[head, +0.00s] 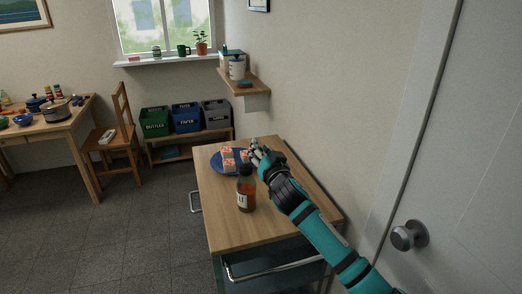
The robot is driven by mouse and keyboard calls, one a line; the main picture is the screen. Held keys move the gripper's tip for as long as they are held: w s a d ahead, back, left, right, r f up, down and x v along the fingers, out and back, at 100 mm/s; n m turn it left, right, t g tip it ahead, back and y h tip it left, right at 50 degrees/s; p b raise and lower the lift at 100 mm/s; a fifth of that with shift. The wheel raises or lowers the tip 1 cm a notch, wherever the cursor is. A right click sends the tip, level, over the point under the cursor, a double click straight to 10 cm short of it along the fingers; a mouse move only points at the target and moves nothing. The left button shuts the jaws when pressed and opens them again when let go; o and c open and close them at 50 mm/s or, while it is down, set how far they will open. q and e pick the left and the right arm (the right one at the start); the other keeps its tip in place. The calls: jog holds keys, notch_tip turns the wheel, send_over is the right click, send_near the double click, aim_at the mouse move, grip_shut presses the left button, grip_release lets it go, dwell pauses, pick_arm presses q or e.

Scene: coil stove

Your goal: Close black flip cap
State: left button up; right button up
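A brown-orange bottle (246,195) with a white label stands upright on the wooden cart top (228,228). Its top end (245,169) looks dark; I cannot tell at this size whether a flip cap there is up or down. My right gripper (257,151) reaches in from the lower right and is beyond the bottle, above the right edge of the blue plate (216,164). It looks apart from the bottle. Its fingers are too small to tell whether they are open or shut. My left gripper is not in view.
Orange-and-white items (229,158) lie on the plate. A wall shelf (256,84) juts out behind the cart, and a white door (455,160) stands at right. Bins (186,118), a chair (118,140) and a table (70,125) are at the back left. The floor at left is clear.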

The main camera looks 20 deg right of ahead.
jog(key=c, duration=0.6)
jog(key=shift+s, duration=0.1)
jog(key=shift+a, duration=0.1)
jog(key=n, duration=0.1)
jog(key=a+n+p, duration=0.1)
jog(key=n, duration=0.1)
jog(key=shift+a+r, duration=0.15)
jog(key=shift+r, duration=0.05)
jog(key=shift+a+n+p, duration=0.35)
jog(key=shift+a+n, duration=0.1)
jog(key=shift+n, duration=0.55)
jog(key=shift+a+n+p, duration=0.3)
jog(key=shift+a+n, duration=0.1)
jog(key=shift+n, duration=0.6)
jog(key=shift+r, duration=0.1)
